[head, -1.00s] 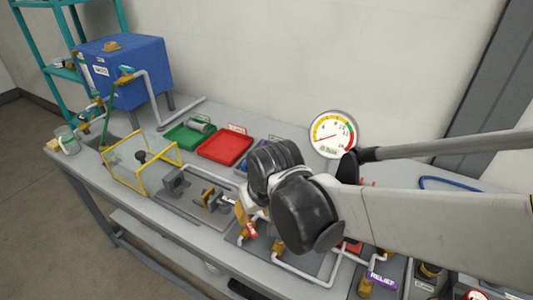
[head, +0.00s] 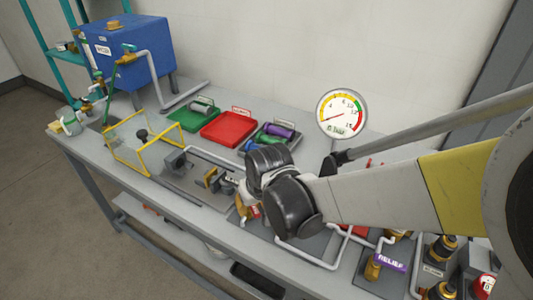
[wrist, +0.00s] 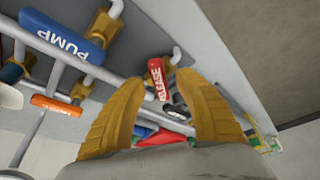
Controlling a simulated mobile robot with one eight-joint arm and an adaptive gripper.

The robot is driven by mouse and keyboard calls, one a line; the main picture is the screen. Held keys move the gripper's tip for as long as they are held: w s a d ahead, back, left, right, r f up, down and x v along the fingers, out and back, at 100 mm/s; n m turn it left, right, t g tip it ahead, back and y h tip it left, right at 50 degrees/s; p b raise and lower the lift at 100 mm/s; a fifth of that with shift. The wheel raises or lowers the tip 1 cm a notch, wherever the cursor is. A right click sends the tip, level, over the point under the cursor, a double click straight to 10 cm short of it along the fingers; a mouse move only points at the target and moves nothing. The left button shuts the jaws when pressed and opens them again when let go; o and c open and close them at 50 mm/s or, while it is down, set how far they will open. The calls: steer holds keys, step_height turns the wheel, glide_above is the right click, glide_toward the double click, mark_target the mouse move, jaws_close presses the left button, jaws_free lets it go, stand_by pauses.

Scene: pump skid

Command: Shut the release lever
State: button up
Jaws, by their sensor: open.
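The release lever (wrist: 156,80) is a red handle with white RELEASE lettering, in the upper middle of the wrist view. It sits by a grey pipe with a brass fitting. My gripper (wrist: 162,76) has its two yellow-brown fingers spread, with the lever showing between the fingertips. Whether a finger touches it I cannot tell. In the head view a small red piece (head: 254,211), likely this lever, shows just left of my dark wrist joints. My arm hides much of that pipework, and the fingers are not clear there.
A blue PUMP handle (wrist: 62,35) and an orange handle (wrist: 57,105) sit on pipes left of my fingers. In the head view, a yellow-framed guard (head: 145,142), red tray (head: 228,128) and blue tank (head: 128,60) stand left. The gauge (head: 342,113) is behind my arm.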

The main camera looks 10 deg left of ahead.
jaws_close()
steer(key=shift+w+d+n, duration=0.1)
steer(key=shift+d+n, duration=0.05)
steer(key=shift+n, duration=0.15)
steer(key=n, duration=0.1)
steer(key=n+g+y, duration=0.1)
steer(key=shift+w+d+n, duration=0.25)
steer(key=shift+n, duration=0.05)
steer(key=shift+w+d+n+g+y, duration=0.2)
steer(key=shift+n+g, duration=0.15)
steer(key=shift+n, duration=0.65)
steer(key=shift+w+d+n+g+y, duration=0.1)
steer(key=shift+w+n+g, duration=0.2)
steer(key=shift+n, duration=0.7)
steer(key=shift+s, duration=0.1)
jaws_free()
